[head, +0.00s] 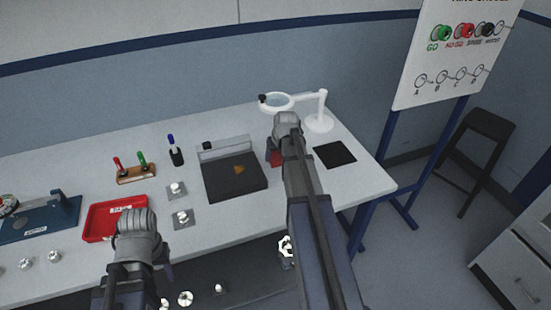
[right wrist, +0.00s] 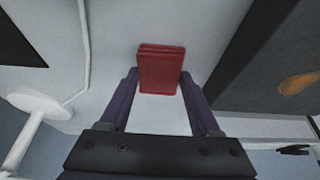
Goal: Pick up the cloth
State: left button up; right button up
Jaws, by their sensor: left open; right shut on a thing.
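The cloth is a small folded red pad (right wrist: 161,72). In the right wrist view it sits between the fingertips of my right gripper (right wrist: 160,84), which is shut on it. In the head view a red part of the cloth (head: 275,158) shows beside my right arm, right of the dark tray; the arm hides the rest. I cannot tell whether the cloth is clear of the table. My left gripper (head: 138,232) is open over the table's front left, near the red tray; its fingers are mostly hidden.
A dark tray with a clear back (head: 235,180) stands left of the cloth. A white magnifier lamp (head: 319,120) stands behind, and a black mat (head: 335,155) lies right. The red tray (head: 103,222), a plug rack (head: 136,175) and a blue fixture (head: 40,220) are left.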

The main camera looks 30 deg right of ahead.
aim_at(276, 157)
pick_arm(q)
jog(key=shift+r, duration=0.15)
pick_arm(e)
jog(key=shift+r, duration=0.15)
pick_arm(q)
notch_tip(276, 157, up, 10)
jog(key=p, duration=1)
pick_arm(e)
notch_tip(276, 157, up, 10)
